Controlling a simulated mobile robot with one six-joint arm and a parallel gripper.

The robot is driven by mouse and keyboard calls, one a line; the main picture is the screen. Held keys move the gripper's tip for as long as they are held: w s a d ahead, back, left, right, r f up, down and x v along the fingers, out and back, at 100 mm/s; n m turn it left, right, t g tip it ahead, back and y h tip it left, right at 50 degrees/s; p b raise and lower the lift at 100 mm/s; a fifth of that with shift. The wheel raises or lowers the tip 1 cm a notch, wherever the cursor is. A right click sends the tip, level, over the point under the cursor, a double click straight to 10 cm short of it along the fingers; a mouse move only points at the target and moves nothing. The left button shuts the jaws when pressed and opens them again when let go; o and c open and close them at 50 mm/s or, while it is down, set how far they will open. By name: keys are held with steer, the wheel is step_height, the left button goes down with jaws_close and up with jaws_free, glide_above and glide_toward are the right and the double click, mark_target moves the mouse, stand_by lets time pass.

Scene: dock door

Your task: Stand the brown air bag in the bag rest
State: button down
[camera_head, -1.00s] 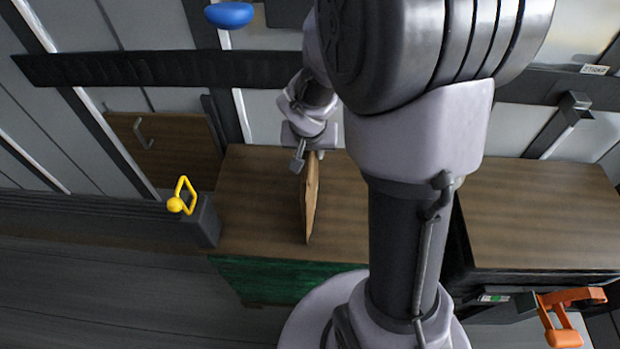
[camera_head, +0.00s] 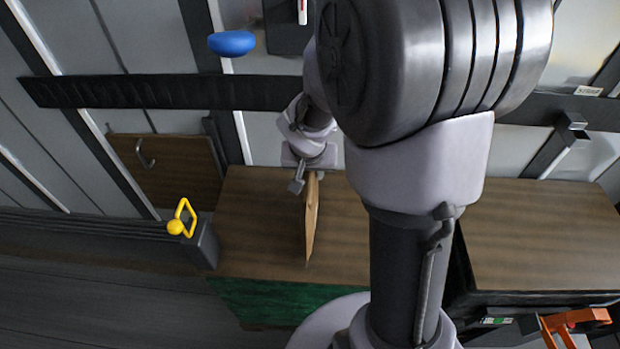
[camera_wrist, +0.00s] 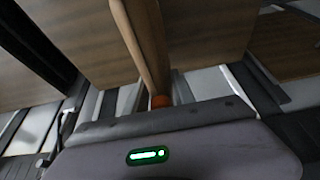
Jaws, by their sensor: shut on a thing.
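The brown air bag (camera_head: 312,220) hangs edge-on below my gripper (camera_head: 312,172) in the head view, in front of or over the brown wood-grain top on the left. I cannot tell whether its lower end touches that surface. My gripper is shut on the bag's upper end. In the wrist view the bag (camera_wrist: 146,45) is a narrow tan strip running up from the gripper's edge, with an orange bit (camera_wrist: 160,101) at its near end. The fingertips are hidden there. I cannot make out the bag rest in either view.
A wood-topped box (camera_head: 255,225) with a green front stands left of my arm; another wood top (camera_head: 540,235) lies right. A grey post with a yellow handle (camera_head: 184,218) stands at the left box's corner. An orange handle (camera_head: 575,320) and blue knob (camera_head: 232,43) also show.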

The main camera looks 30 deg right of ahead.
step_height(320, 180, up, 3)
steer(key=shift+r+p, duration=0.1)
steer(key=shift+p, duration=0.7)
steer(key=s+a+b, duration=0.2)
steer(key=s+a, duration=0.8)
steer(key=a, duration=0.2)
steer(key=w+f+n+y, duration=0.2)
steer(key=w+n, duration=0.4)
steer(key=w, duration=0.6)
steer(key=shift+w+a+n+t+y, duration=0.3)
steer(key=shift+a+n+t, duration=0.1)
steer(key=shift+a, duration=0.05)
steer(key=shift+d, duration=0.15)
